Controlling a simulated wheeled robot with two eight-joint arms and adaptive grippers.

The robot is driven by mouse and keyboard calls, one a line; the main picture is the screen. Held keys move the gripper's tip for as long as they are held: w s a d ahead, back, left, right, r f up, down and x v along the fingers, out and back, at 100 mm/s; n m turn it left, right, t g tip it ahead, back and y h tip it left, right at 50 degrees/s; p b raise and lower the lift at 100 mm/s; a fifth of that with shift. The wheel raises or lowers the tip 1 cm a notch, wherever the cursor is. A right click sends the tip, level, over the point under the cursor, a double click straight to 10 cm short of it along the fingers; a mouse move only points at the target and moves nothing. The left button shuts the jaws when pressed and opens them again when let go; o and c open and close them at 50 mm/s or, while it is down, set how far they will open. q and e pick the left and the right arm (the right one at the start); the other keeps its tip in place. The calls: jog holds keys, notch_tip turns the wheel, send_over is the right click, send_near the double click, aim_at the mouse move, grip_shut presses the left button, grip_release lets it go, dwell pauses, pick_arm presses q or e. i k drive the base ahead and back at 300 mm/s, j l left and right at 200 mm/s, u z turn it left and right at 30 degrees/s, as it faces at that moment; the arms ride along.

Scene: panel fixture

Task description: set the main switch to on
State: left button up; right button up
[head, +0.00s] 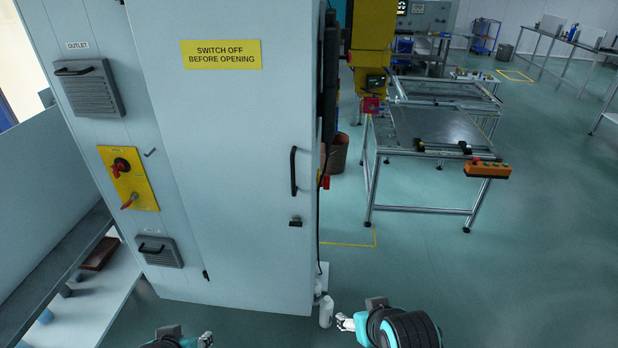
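A yellow plate (144,188) is on the left face of a tall grey-blue cabinet (230,180). It carries a red rotary knob (121,166) on a dark base at the top and a red handle (130,201) lower down, which slants. I cannot read any on or off marks, nor tell which is the main switch. My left gripper (206,339) is at the bottom edge, well below the plate and apart from it. My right gripper (343,322) is low, right of the cabinet's foot. Both are too small to tell whether they are open; I see nothing held.
The cabinet door has a black handle (293,171) and a yellow "SWITCH OFF BEFORE OPENING" sign (221,54). Vents (90,92) with handles are above and below the plate. A grey bench (55,270) stands at left. A metal-framed table (440,135) stands at right. Floor between is clear.

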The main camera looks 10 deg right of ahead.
aim_at(326, 183)
jog(key=l, duration=0.4)
jog(key=k+l, duration=0.15)
jog(key=l, duration=0.6)
jog(key=i+j+z, duration=0.1)
jog(key=i+z, duration=0.35)
jog(key=i, duration=0.7)
